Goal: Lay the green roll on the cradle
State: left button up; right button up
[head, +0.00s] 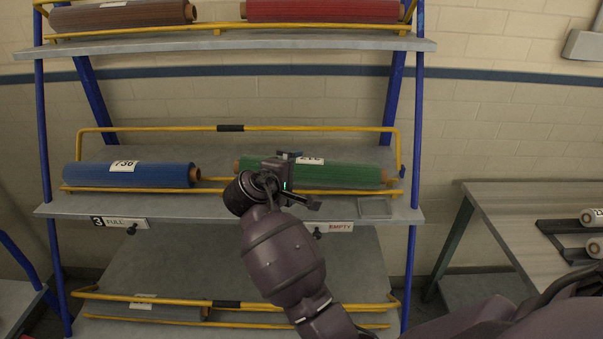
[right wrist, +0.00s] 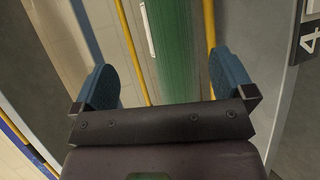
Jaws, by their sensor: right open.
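The green roll (head: 345,174) lies on the right half of the middle shelf, behind a yellow rail, with a white label on top. My right gripper (head: 298,181) is open at the left part of this roll and hides some of it. In the right wrist view the green roll (right wrist: 172,50) runs between the two blue fingertips, which stand apart on either side; I cannot tell whether they touch it. A dark cradle-like stand (head: 556,229) on the right-hand table bears white rolls. My left gripper is not in view.
A blue roll (head: 135,175) lies left on the same shelf (head: 245,208). Yellow rails (head: 290,128) bound the shelf behind and in front. Brown and red rolls are above, a grey roll below. The right-hand table (head: 505,215) has bare room at its left.

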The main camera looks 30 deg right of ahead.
jog(key=v, duration=0.5)
jog(key=shift+s+a+r, duration=0.15)
jog(key=shift+a+r, duration=0.05)
jog(key=shift+a, duration=0.05)
